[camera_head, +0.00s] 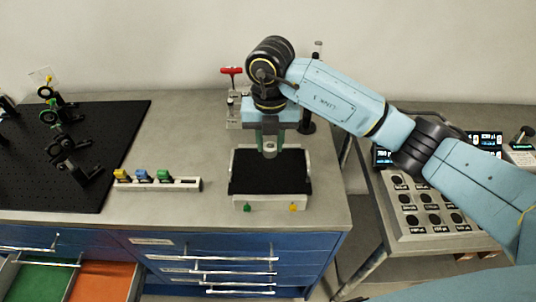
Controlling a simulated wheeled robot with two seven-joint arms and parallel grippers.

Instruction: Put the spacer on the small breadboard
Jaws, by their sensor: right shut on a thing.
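My right gripper (269,140) points down at the back of the small breadboard, with its arm coming in from the right. It is shut on the spacer (269,151), a small grey cylinder held upright between the fingers. The small breadboard (270,183) is a black plate in a pale frame, with a green and a yellow knob at its front. The spacer appears above the rear part of the plate; I cannot tell whether it touches. My left gripper is not in view.
A large black breadboard (105,140) with optic mounts lies at left. A pale rack (188,184) with yellow, blue and green pieces stands on the bench. A red-handled tool (231,71) is behind the gripper. An instrument panel (415,222) sits at right. An open drawer (108,287) juts out front left.

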